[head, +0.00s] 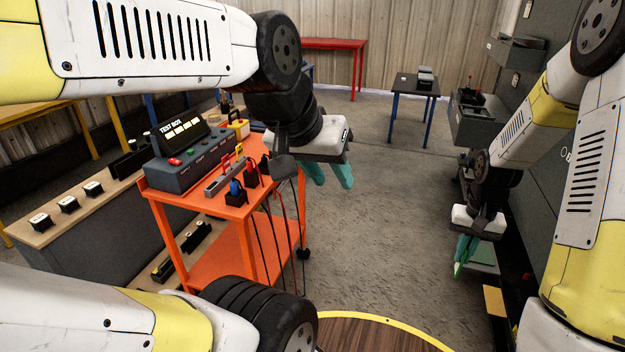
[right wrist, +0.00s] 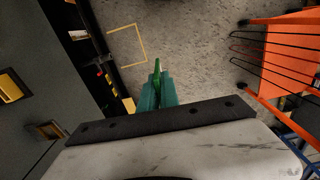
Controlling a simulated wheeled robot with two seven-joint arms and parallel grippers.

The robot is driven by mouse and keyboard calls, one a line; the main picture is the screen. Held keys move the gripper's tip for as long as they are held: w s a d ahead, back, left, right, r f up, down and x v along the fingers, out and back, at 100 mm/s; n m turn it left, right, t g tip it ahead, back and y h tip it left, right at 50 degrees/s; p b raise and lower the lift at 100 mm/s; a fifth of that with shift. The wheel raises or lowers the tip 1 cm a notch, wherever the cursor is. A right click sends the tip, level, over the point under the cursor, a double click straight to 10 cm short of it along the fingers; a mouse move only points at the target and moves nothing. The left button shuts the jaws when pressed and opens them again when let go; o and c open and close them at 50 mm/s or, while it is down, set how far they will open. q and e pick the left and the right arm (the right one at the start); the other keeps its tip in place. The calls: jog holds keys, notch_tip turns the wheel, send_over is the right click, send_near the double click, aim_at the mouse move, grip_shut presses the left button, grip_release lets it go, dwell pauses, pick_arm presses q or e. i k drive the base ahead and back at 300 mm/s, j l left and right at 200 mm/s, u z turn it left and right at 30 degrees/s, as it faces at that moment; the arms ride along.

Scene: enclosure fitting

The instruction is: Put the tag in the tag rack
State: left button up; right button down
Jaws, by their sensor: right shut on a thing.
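My right gripper (head: 462,264) is at the right in the head view, beside the grey cabinet wall. Its teal fingers are shut on a narrow green piece (right wrist: 157,66), which sticks out beyond the fingertips in the right wrist view. It is probably the tag, but its face is hidden by the fingers. My left gripper (head: 334,184) has its teal fingers apart and empty, just right of the orange cart. I cannot pick out the tag rack for certain in either view.
The orange cart (head: 234,204) holds a test box (head: 183,150) and leads hanging from its right side. A grey cabinet (head: 540,150) with trays (head: 478,118) lines the right. A dark table (head: 415,84) stands at the back. The floor (head: 385,190) between is clear.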

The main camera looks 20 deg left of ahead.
aim_at(214, 193)
jog(key=j+u, duration=0.1)
jog(key=u, duration=0.35)
jog(key=j+u, duration=0.1)
jog(key=u, duration=0.3)
jog(key=i+j+u, duration=0.1)
jog(key=u, duration=0.35)
jog(key=i+u, duration=0.1)
jog(key=u, duration=0.3)
jog(key=i+j, duration=0.1)
jog(key=i, duration=0.3)
jog(key=i+j+u, duration=0.1)
jog(key=i, duration=0.25)
